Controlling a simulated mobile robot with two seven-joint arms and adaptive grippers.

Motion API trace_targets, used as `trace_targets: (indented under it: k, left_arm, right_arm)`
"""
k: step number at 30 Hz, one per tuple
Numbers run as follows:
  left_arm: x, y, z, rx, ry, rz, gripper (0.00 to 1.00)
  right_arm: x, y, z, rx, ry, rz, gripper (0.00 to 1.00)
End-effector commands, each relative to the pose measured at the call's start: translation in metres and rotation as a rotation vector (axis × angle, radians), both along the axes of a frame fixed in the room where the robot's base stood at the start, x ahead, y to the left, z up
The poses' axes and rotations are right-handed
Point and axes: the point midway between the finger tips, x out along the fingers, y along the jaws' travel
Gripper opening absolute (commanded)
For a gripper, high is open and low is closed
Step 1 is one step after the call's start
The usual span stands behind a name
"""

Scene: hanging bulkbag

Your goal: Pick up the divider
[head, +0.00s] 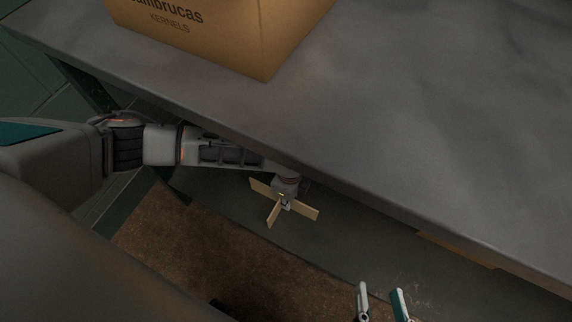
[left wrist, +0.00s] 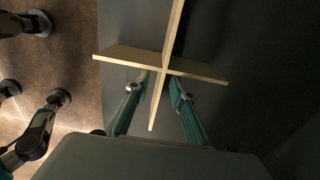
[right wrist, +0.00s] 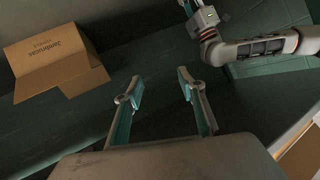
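The divider (head: 273,212) is a tan cross of thin panels. In the head view it is at my left gripper (head: 285,203), beside the near edge of the table. In the left wrist view the divider (left wrist: 195,70) spreads across the upper middle, and the fingers of my left gripper (left wrist: 158,88) sit on either side of one panel near the crossing, closed on it. The exact contact is partly hidden. My right gripper (head: 381,299) is open and empty at the bottom of the head view. The right wrist view shows its fingers (right wrist: 159,88) apart with nothing between.
A grey table (head: 430,110) fills the upper right. A brown floor area (head: 190,245) lies below the left arm. The table right of the box is clear.

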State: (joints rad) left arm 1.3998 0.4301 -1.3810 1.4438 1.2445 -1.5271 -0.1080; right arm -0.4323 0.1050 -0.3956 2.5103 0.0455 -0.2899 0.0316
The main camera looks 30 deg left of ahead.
Motion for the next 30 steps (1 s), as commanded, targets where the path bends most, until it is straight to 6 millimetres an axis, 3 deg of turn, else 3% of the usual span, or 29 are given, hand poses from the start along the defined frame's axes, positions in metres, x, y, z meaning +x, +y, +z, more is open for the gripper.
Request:
trace_targets:
  k: [1,2,11,14,15,26,30]
  left_arm:
    - [-0.005,0.000,-0.014,0.000,0.011,0.000,0.24]
    - [-0.004,0.001,-0.015,0.000,0.009,0.000,0.24]
    - [0.002,0.000,-0.012,0.001,-0.004,0.000,0.24]
    - [0.002,0.000,-0.012,0.001,-0.004,0.000,0.03]
    - [0.002,0.000,-0.012,0.001,-0.004,0.000,0.00]
    - [0.001,0.000,-0.011,0.001,-0.003,0.000,0.00]
    - [0.005,0.000,0.006,0.000,-0.011,0.000,0.00]
  right_arm:
    - [-0.004,0.004,-0.007,0.033,0.021,-0.009,0.40]
    - [-0.005,0.006,-0.007,0.048,0.024,-0.015,0.40]
    - [-0.004,0.010,-0.002,0.084,0.021,-0.025,0.40]
    - [-0.004,0.010,-0.002,0.083,0.020,-0.024,0.40]
    - [-0.004,0.010,-0.002,0.083,0.020,-0.024,0.40]
    - [-0.003,0.010,-0.001,0.080,0.017,-0.023,0.40]
    - [0.003,0.006,0.010,0.039,-0.015,-0.012,0.40]
